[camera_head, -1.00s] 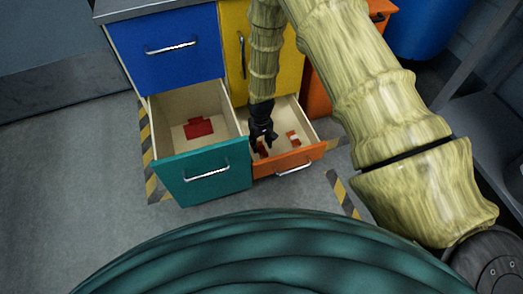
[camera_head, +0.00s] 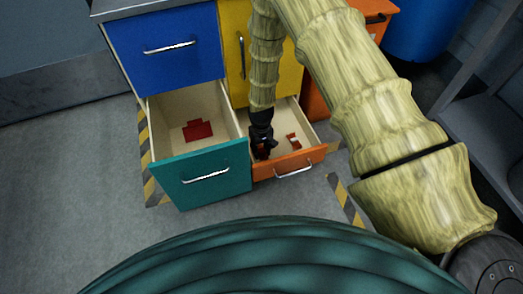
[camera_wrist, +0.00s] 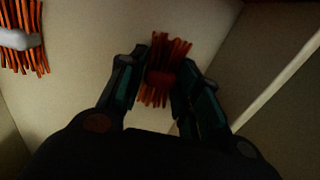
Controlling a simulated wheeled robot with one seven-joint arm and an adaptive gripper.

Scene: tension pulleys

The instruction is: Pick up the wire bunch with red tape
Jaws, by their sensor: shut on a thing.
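The wire bunch with red tape (camera_wrist: 166,50) shows in the wrist view as a bundle of orange-red wires with a dark red band. My gripper (camera_wrist: 160,72) is shut on it, with one finger on each side near the band. In the head view, my gripper (camera_head: 262,150) points down into the open orange drawer (camera_head: 288,163) and mostly hides this bunch. A second wire bunch with white tape (camera_wrist: 18,39) lies apart on the drawer floor, at the upper left of the wrist view. It also shows right of my gripper in the head view (camera_head: 293,142).
The open teal drawer (camera_head: 203,183) stands left of the orange one and holds a flat red shape (camera_head: 198,130). A closed blue drawer (camera_head: 165,47) is above it. A yellow cabinet front (camera_head: 238,70) stands close behind my arm. The drawer walls surround my gripper closely.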

